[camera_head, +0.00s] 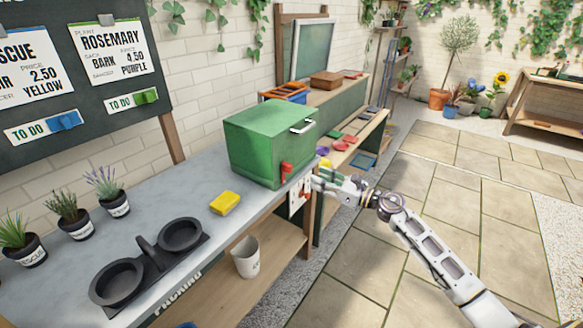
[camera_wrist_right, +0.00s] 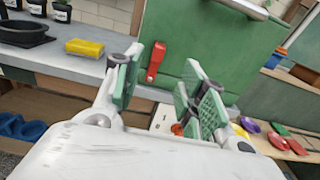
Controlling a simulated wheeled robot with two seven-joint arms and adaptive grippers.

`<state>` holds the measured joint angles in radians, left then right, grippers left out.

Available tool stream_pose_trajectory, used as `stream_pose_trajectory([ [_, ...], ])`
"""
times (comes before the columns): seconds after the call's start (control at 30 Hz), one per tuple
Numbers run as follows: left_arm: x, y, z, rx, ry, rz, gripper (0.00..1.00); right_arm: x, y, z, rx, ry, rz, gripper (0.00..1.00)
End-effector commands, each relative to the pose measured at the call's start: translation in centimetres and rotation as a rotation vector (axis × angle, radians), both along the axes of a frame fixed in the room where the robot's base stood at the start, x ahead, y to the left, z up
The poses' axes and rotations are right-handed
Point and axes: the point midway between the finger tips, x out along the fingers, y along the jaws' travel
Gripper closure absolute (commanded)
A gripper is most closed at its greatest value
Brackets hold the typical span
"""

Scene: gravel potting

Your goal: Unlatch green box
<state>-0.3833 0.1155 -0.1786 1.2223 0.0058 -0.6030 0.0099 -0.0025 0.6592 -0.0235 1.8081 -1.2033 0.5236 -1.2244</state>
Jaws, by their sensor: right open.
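The green box (camera_head: 262,142) stands closed on the grey bench, with a pale handle (camera_head: 302,126) on its front face. A red latch (camera_head: 286,170) sits low on that face. In the right wrist view the red latch (camera_wrist_right: 156,61) shows on the green box (camera_wrist_right: 190,50), beyond and between the fingers. My right gripper (camera_head: 318,184) is open and empty, just in front of the box's lower front. In the wrist view its green-padded fingers (camera_wrist_right: 163,87) are spread, and I see no contact with the latch. My left gripper is not in view.
A yellow sponge (camera_head: 225,203) and a dark double pot holder (camera_head: 150,262) lie on the grey bench (camera_head: 190,202), with several potted plants at its left. A white bucket (camera_head: 246,257) stands on the shelf below. Coloured dishes (camera_head: 340,145) lie beyond the box. The paved floor at right is clear.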

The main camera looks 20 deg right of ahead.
Motion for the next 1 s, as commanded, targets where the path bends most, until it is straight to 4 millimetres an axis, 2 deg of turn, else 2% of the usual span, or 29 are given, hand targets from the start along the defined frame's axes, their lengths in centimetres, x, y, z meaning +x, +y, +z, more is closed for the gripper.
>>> stream_pose_trajectory([
  [0.4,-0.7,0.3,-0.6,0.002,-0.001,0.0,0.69,2.7,2.0,0.1,0.0,-0.002,-0.001,0.59],
  [0.77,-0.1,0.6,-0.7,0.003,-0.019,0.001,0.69,5.0,3.9,0.1,0.002,-0.001,-0.001,0.59],
  [1.0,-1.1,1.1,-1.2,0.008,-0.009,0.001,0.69,6.7,5.2,0.1,0.002,-0.001,-0.001,0.59],
])
